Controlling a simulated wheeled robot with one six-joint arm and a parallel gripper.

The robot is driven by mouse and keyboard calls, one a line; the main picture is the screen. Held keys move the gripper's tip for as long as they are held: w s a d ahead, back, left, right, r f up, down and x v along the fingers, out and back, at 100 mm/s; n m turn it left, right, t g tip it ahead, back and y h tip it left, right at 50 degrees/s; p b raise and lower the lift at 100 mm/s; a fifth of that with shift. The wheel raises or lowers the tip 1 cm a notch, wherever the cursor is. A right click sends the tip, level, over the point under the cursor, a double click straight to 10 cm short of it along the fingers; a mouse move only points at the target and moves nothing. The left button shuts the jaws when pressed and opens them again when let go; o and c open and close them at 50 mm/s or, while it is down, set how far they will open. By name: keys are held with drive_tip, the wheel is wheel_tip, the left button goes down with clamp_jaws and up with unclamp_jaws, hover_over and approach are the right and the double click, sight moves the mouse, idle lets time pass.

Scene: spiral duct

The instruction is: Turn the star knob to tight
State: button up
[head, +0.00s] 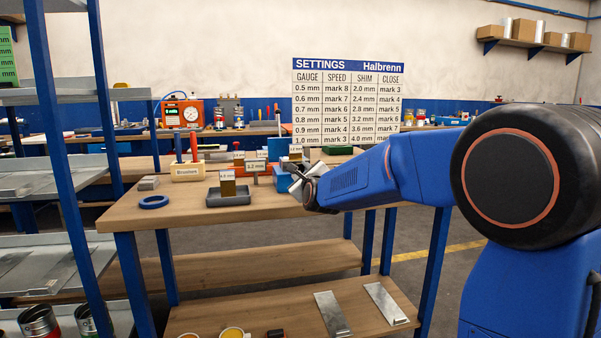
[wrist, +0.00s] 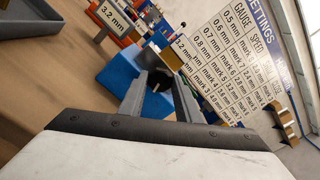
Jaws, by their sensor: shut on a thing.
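My gripper (wrist: 160,82) reaches over the workbench from the right, its two grey fingers pointing at a blue block (wrist: 120,72). A small dark piece (wrist: 156,87) shows between the fingers in the wrist view; I take it for the star knob, and the fingers are shut on it. Its lobes and any tight mark cannot be made out. In the head view my gripper (head: 302,186) is at the bench's right part, in front of the blue block (head: 284,177), and hides the knob.
A settings board (head: 348,100) is behind. A blue-post rack (head: 65,130) stands left.

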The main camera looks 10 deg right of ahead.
drive_tip(key=shift+f+m, duration=0.15)
drive_tip(key=shift+m, duration=0.35)
drive_tip(key=o, duration=1.1)
drive_tip(key=shift+c, duration=0.2)
drive_tip(key=shift+s, duration=0.1)
drive_tip(key=shift+s, duration=0.3)
drive_tip(key=s, duration=1.6)
drive_tip(key=shift+s, duration=0.35)
